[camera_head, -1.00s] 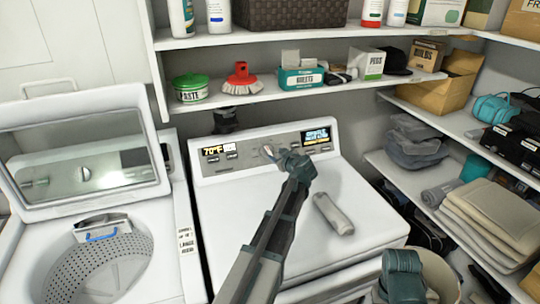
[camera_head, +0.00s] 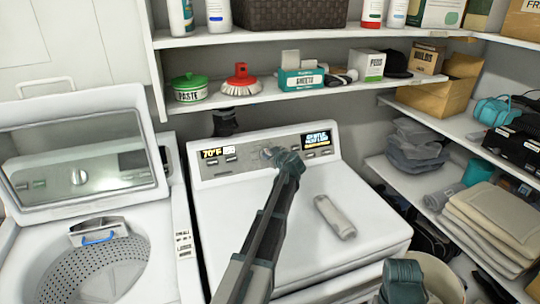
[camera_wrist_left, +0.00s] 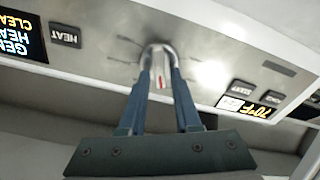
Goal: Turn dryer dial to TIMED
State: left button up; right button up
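The dryer (camera_head: 300,208) is the white machine in the middle, with a grey panel (camera_head: 240,165) at its back. The dial (camera_head: 267,153) is near the panel's middle, partly hidden by my left gripper (camera_head: 275,154). In the left wrist view the two blue fingers (camera_wrist_left: 158,62) reach the panel on either side of the dial (camera_wrist_left: 157,46). A small red mark shows between them. I cannot tell whether they press on the dial, and the dial's lettering is not readable. My right gripper's fingers are not visible.
A grey rolled item (camera_head: 335,215) lies on the dryer top. The washer (camera_head: 95,262) stands open at left. A shelf (camera_head: 270,98) with a paste tub, brush and boxes hangs above the panel. Shelves with folded cloth (camera_head: 490,215) are at right. Part of my right arm shows at bottom right.

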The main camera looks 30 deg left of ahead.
pick_arm(q)
grip_shut()
jog(key=shift+m, duration=0.3)
jog(key=m, duration=0.6)
jog(key=shift+w+d+m, duration=0.1)
jog(key=shift+m, duration=0.2)
jog(key=m, duration=0.6)
jog(key=m+h+p, duration=0.1)
jog(key=m, duration=1.3)
jog(key=shift+d+f+h, duration=0.3)
jog(key=shift+f+h, duration=0.05)
jog(key=shift+h, duration=0.05)
jog(key=shift+m, duration=0.3)
